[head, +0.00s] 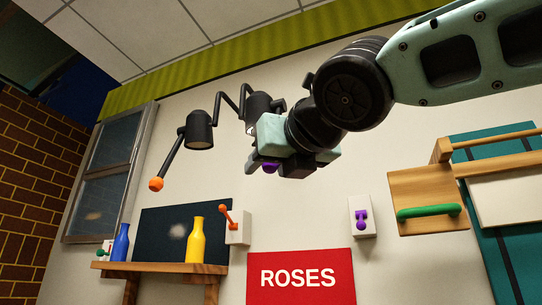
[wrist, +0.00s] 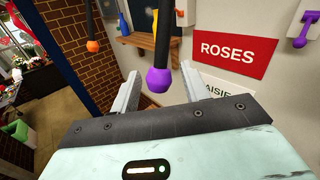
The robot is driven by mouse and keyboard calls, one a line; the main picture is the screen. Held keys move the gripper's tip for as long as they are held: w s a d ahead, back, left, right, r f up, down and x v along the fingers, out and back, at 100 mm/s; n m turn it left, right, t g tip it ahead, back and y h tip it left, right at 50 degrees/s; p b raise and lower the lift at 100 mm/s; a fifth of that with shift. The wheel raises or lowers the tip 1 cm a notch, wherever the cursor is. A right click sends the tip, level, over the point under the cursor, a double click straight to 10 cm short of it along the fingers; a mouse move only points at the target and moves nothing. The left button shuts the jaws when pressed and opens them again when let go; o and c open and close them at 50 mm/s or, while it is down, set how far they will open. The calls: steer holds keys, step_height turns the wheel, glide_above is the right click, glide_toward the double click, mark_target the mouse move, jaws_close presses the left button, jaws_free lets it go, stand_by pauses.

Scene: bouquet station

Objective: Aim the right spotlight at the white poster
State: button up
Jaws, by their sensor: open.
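The right spotlight (head: 258,106) is a black lamp on the wall, partly hidden behind my gripper. Its dark handle ends in a purple knob, seen in the wrist view (wrist: 158,80) and below my gripper in the head view (head: 270,167). My gripper (wrist: 160,72) is open, and the knob shows between its two fingers, with gaps on both sides. I cannot tell how deep the knob sits between them. The white poster (wrist: 213,93) shows in the wrist view below the red ROSES poster, partly covered by the right finger; its lettering reads partly "AISIE".
The left spotlight (head: 199,131) with an orange knob (head: 156,184) hangs just left. The red ROSES poster (head: 301,277) is on the wall below. A shelf (head: 160,267) holds blue and yellow bottles. Wall switches with orange (head: 237,228) and purple (head: 361,217) levers are nearby.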

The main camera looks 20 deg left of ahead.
steer(key=shift+w+a, duration=0.1)
steer(key=shift+a, duration=0.05)
steer(key=shift+c, duration=0.4)
jaws_close()
steer(key=shift+w+f+b, duration=0.3)
steer(key=shift+w+b, duration=0.1)
steer(key=shift+b, duration=0.15)
steer(key=w+n+t+y+b, duration=0.1)
steer(key=w+n+y+b, duration=0.1)
steer(key=w, duration=0.5)
steer(key=shift+d+n+t+y+b, duration=0.35)
steer(key=shift+n+b, duration=0.35)
steer(key=shift+b, duration=0.25)
steer(key=shift+o, duration=0.4)
jaws_free()
